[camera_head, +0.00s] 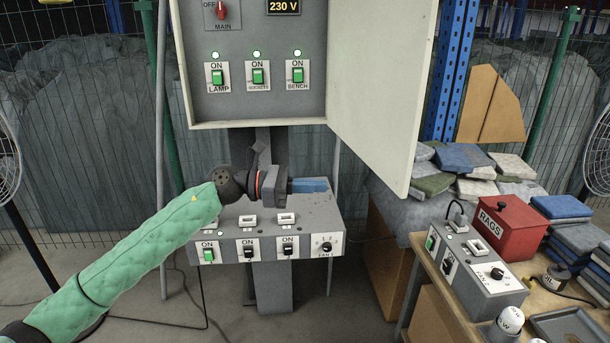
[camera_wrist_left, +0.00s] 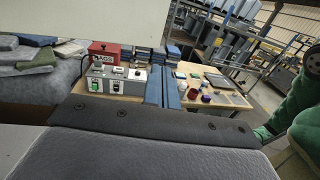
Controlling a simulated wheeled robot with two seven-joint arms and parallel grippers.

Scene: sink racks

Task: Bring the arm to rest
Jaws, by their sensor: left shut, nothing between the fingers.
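My left arm (camera_head: 130,240), in a green quilted sleeve, comes in from the left. Its left gripper (camera_head: 325,185) points right, in front of the cabinet's post and over the lower grey switch box (camera_head: 290,222). Its blue fingers are shut with nothing between them. The fingers also show in the left wrist view (camera_wrist_left: 163,88), side by side and pointing towards the workbench. I cannot tell whether the gripper touches the switch box below it. A green sleeve of mine (camera_wrist_left: 295,110) shows at the right of the wrist view. My right gripper is not in view.
An open electrical cabinet (camera_head: 255,105) stands above, its door (camera_head: 380,90) swung right. At right, a workbench (camera_head: 440,275) carries a red rags box (camera_head: 505,228) and a grey switch box (camera_head: 475,270). Folded cloths (camera_head: 465,160) lie behind. A fan (camera_head: 598,150) stands at far right.

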